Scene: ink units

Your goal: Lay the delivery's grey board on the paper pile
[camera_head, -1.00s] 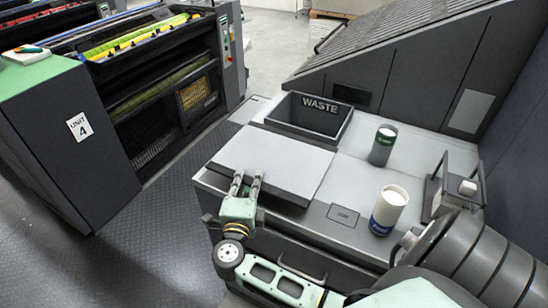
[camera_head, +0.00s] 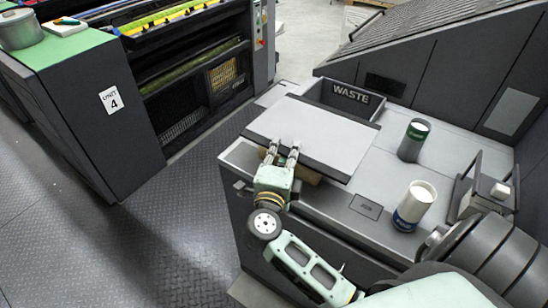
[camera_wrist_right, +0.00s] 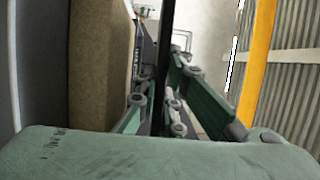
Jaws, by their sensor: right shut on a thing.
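The wrist view shows the board edge-on as a thin dark plate (camera_wrist_right: 164,55) between the fingers. A brown block (camera_wrist_right: 100,60) is beside it there, with a gap between; in the head view it shows partly below the board. I cannot tell whether it is the paper pile. My left gripper is out of view.
The WASTE bin (camera_head: 318,92) is behind the board, partly hidden by it. A dark-framed device (camera_head: 485,195) is farther right. Open floor (camera_head: 180,215) is at left.

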